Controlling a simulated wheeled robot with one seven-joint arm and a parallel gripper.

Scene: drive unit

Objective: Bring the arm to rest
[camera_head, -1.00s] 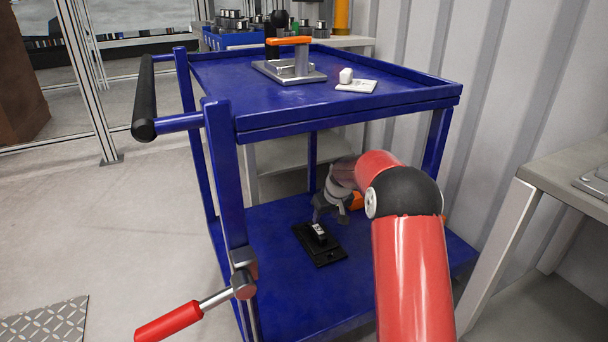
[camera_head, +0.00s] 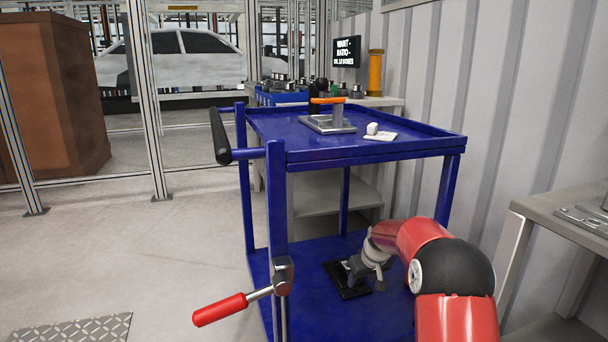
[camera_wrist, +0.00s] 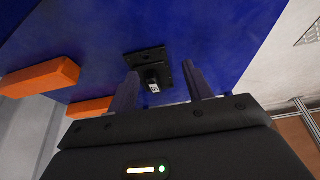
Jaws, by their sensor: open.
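My gripper (camera_wrist: 162,92) is open in the wrist view, its two fingers apart with nothing between them. Beyond the fingertips, a black plate (camera_wrist: 148,64) with a small black block (camera_wrist: 152,80) on it lies on the blue surface. In the head view my red arm reaches in over the lower shelf (camera_head: 308,262) of the blue cart. My gripper (camera_head: 358,272) is there just above the black plate (camera_head: 346,291), partly covering it. The block is hidden in the head view. Whether the fingers touch anything is not clear.
Orange bars (camera_wrist: 40,78) show in the wrist view. A red-handled lever (camera_head: 220,310) sticks out left. A grey bench (camera_head: 560,205) stands right.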

